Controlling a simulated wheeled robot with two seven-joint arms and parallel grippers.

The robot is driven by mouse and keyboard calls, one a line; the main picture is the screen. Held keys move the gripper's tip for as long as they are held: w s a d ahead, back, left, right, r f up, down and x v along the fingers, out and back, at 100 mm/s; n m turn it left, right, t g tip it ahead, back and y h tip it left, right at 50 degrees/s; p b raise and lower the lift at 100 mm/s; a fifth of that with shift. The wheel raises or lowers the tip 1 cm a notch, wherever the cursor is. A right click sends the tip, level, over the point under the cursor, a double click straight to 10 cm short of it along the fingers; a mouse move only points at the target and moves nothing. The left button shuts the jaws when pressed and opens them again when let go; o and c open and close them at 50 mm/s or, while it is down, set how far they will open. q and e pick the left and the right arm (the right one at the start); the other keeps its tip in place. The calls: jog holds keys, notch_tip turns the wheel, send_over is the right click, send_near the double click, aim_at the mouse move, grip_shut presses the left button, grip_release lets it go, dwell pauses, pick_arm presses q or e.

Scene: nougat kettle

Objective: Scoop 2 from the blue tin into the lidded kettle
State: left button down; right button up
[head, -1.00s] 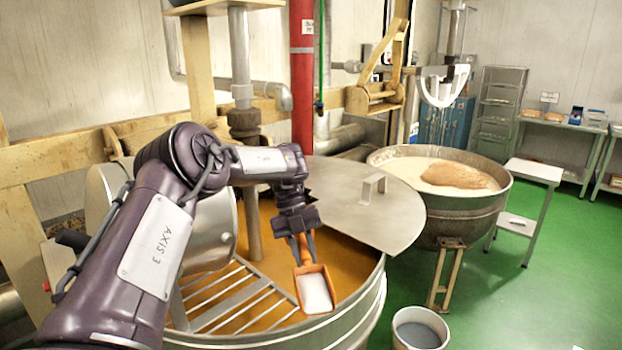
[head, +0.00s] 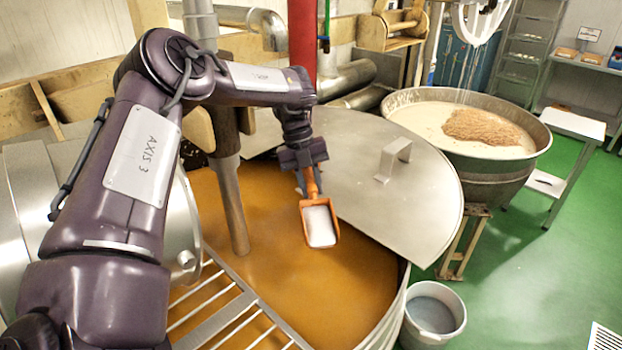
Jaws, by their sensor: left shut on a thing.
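My left gripper (head: 307,180) is shut on the handle of an orange scoop (head: 306,232). The scoop holds white powder (head: 319,226) and hangs over the open part of the lidded kettle (head: 390,310), above its orange-brown contents (head: 290,280). The scoop looks roughly level, with the powder still in it. The metal half lid (head: 425,185) with its raised handle covers the back right of the kettle, right beside the scoop. My right gripper is not in view. I see no tin that I can make out as the blue tin.
A grey metal grate (head: 235,310) spans the kettle's near left. A stirring shaft (head: 230,190) stands left of the scoop. A second kettle (head: 490,175) with cream contents stands at the back right. A white bucket (head: 433,315) is on the green floor.

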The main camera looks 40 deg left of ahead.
pick_arm(q)
jog(key=shift+s+d+r+t+y, duration=0.15)
jog(key=shift+d+r+t+y, duration=0.15)
jog(key=shift+y, duration=0.1)
jog(key=s+d+r+t+y+b, duration=0.1)
jog(key=d+r+t+y+b, duration=0.1)
jog(key=b, duration=0.1)
jog(key=shift+s+y+b, duration=0.4)
jog(key=m+t+y+b, duration=0.1)
jog(key=t+y+b, duration=0.4)
jog(key=b, duration=0.5)
send_near(316, 191)
jog(key=shift+d+r, duration=0.55)
jog(key=shift+d, duration=0.2)
jog(key=shift+w, duration=0.15)
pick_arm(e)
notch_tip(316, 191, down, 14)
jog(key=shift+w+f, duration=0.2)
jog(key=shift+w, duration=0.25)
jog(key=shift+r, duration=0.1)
